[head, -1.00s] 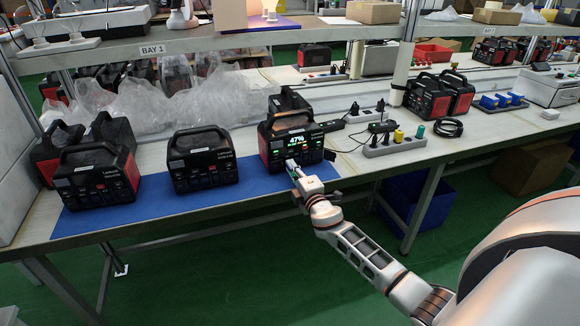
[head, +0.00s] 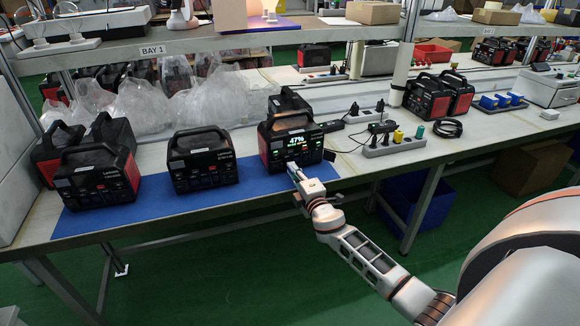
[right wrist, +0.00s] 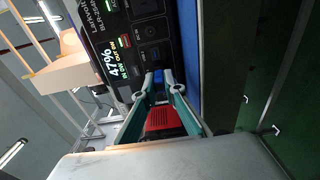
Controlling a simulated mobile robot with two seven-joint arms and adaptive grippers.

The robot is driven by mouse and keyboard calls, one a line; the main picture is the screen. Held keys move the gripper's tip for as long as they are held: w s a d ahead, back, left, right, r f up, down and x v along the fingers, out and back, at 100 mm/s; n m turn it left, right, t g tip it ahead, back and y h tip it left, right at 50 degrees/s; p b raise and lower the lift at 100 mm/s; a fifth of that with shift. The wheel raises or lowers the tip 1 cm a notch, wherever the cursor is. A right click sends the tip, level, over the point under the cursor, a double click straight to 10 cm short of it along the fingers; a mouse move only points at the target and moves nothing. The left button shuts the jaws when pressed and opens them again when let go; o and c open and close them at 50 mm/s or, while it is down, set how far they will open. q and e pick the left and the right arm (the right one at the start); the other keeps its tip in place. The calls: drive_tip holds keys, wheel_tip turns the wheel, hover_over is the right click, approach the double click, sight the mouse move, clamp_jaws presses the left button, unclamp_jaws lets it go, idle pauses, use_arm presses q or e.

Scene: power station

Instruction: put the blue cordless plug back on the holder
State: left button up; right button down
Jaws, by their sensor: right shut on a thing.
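My right gripper (head: 293,171) is at the lower front of the lit power station (head: 298,140), which reads 47%. In the right wrist view, its two fingers (right wrist: 157,84) are closed around a small blue piece, the blue plug (right wrist: 158,76), right at the station's front panel (right wrist: 130,45). I cannot tell whether the plug is still seated in the panel or just clear of it. A dark holder (head: 503,107) with several blue pieces stands at the bench's right. My left gripper is not in view.
Other power stations (head: 203,160) stand to the left on the blue mat (head: 130,216). A grey power strip (head: 394,147) with plugs and a coiled black cable (head: 448,128) lie to the right. An upright post (head: 403,70) and an overhead shelf (head: 200,42) limit room.

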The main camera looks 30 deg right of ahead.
drive_tip(key=shift+s+a, duration=0.15)
drive_tip(key=shift+s, duration=0.55)
drive_tip(key=shift+s+a, duration=0.1)
drive_tip(key=shift+s, duration=0.6)
drive_tip(key=s+a+r+n+y+p, duration=0.1)
drive_tip(key=s+a+r, duration=0.5)
drive_tip(key=s+a, duration=0.3)
drive_tip(key=s+a+r+n+y+p, duration=0.1)
drive_tip(key=s+a+r+y, duration=0.1)
drive_tip(key=s+a+r, duration=0.3)
drive_tip(key=s+a, duration=0.4)
drive_tip(key=s, duration=0.5)
drive_tip(key=shift+a+r, duration=0.15)
drive_tip(key=shift+r, duration=0.2)
